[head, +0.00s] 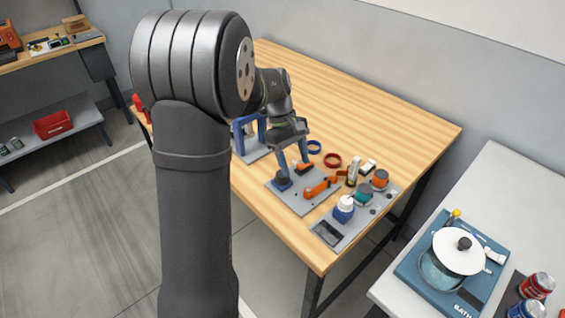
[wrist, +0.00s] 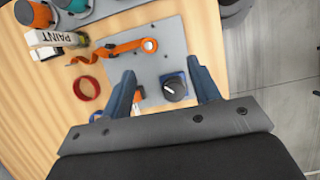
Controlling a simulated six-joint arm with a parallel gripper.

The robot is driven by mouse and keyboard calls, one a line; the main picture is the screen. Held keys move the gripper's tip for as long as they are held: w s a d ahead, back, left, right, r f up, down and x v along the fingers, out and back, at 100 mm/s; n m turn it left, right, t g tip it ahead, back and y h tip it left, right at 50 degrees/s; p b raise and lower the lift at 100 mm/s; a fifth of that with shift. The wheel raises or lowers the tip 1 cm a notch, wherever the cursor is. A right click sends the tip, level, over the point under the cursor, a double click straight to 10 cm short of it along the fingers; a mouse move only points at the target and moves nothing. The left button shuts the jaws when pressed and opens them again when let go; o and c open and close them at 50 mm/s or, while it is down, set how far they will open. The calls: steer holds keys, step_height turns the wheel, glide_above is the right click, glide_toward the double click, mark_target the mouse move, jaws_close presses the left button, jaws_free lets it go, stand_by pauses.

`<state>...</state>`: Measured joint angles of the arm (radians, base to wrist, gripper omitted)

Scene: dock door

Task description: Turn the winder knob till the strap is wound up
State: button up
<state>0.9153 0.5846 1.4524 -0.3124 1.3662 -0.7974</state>
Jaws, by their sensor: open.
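The winder knob (wrist: 174,88), black with a pale mark on a blue base, sits on a grey plate (wrist: 165,62). In the head view the knob (head: 283,184) is at the plate's left side. My gripper (wrist: 160,68) is open and empty above it. In the wrist view the knob shows between the fingers, closer to the right one; I cannot tell whether a finger touches it. The orange strap (wrist: 105,51) lies extended across the plate's far part and past its edge in the wrist view; it also shows in the head view (head: 320,188).
A red ring (wrist: 87,88) and a blue ring (head: 314,147) lie on the wooden table. A second plate (head: 350,226) holds a white-topped blue jar (head: 344,208) and teal and orange containers. A small bottle (head: 353,172) stands close by. The far tabletop is clear.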

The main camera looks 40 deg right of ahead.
steer(key=s+r, duration=0.4)
steer(key=s, duration=0.2)
steer(key=shift+s+d, duration=0.4)
steer(key=shift+w, duration=0.1)
step_height(320, 180, up, 6)
steer(key=t, duration=0.5)
glide_above(282, 177)
steer(key=d, duration=0.1)
steer(key=w, duration=0.1)
step_height(282, 177, down, 17)
steer(key=shift+f, duration=0.1)
steer(key=c, duration=1)
